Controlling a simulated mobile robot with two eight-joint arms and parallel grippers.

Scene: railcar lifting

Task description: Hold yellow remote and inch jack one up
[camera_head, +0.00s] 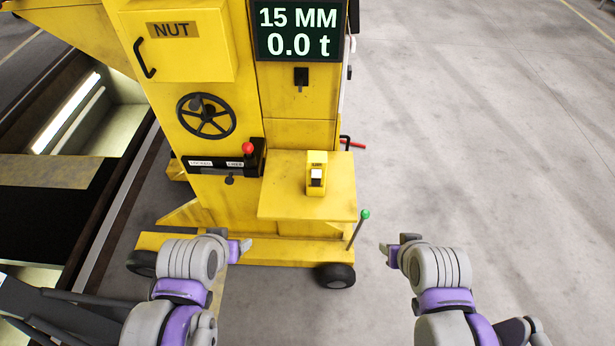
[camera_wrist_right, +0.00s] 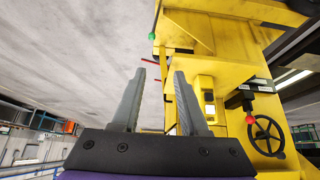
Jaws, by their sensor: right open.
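The yellow remote (camera_head: 316,181) stands on the yellow shelf (camera_head: 282,199) of the yellow jack (camera_head: 281,98). It has a pale button area on its front and also shows in the right wrist view (camera_wrist_right: 209,103). The jack's display (camera_head: 299,31) reads 15 MM and 0.0 t. My left gripper (camera_head: 243,249) is below and left of the shelf, apart from the remote; its jaws are too small to judge. My right gripper (camera_head: 387,250) is right of the shelf's front corner. In the right wrist view its two fingers (camera_wrist_right: 161,85) are apart with nothing between them.
A green-knobbed lever (camera_head: 358,229) rises by the shelf's right corner. A red-knobbed lever (camera_head: 248,150), a black handwheel (camera_head: 206,116) and a red handle (camera_head: 352,145) are on the jack. A lit pit (camera_head: 70,110) lies left. Bare concrete floor (camera_head: 480,130) is free at right.

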